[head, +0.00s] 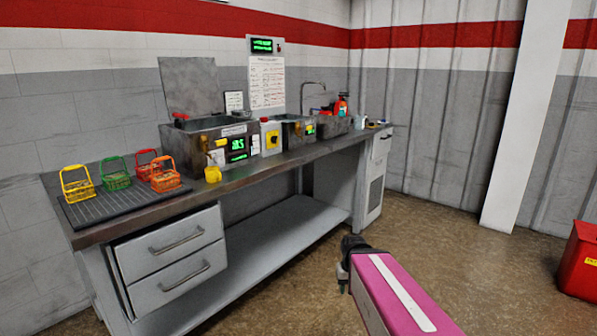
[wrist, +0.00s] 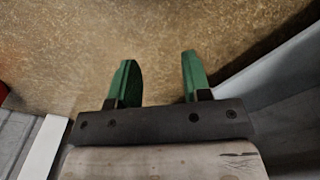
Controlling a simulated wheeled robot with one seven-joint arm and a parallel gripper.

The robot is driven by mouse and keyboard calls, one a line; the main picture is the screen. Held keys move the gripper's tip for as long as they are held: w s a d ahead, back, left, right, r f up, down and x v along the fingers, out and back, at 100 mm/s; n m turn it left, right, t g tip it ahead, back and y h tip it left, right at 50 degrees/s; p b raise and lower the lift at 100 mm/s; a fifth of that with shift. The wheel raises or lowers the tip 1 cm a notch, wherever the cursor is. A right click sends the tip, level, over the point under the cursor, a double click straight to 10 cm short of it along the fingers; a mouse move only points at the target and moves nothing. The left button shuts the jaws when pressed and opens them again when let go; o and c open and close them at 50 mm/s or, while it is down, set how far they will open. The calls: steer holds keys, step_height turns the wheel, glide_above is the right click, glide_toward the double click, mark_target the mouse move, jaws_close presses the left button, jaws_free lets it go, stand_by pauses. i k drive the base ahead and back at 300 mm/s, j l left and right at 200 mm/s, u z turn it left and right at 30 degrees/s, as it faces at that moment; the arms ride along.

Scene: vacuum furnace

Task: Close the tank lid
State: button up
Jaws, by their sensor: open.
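The tank (head: 208,142) is a dark metal box on the bench in the head view. Its lid (head: 190,86) stands raised and upright at the tank's back, so the tank is open. A red handle or knob (head: 180,117) shows at the tank's left rim. My gripper (wrist: 158,78) shows in the wrist view with two green fingers apart and nothing between them. It points toward the brown floor.
The bench (head: 240,180) runs along the wall. Several coloured baskets stand on a dark ribbed mat (head: 110,202) at its left end. A yellow cup (head: 212,173) sits at the front edge before the tank. Drawers (head: 170,257) are below. A red bin (head: 580,262) stands far right. The floor between is clear.

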mark_target(192, 85)
steer(key=u, duration=1.25)
steer(key=i+j+z, duration=0.2)
steer(key=i, duration=0.8)
steer(key=k+l, duration=0.1)
steer(key=l, duration=0.25)
steer(key=k+l+z, duration=0.15)
steer(key=l, duration=0.5)
steer(key=i+j+u, duration=0.1)
steer(key=j, duration=0.3)
steer(key=i+j+u, duration=0.15)
steer(key=j, duration=0.25)
steer(key=k, duration=0.05)
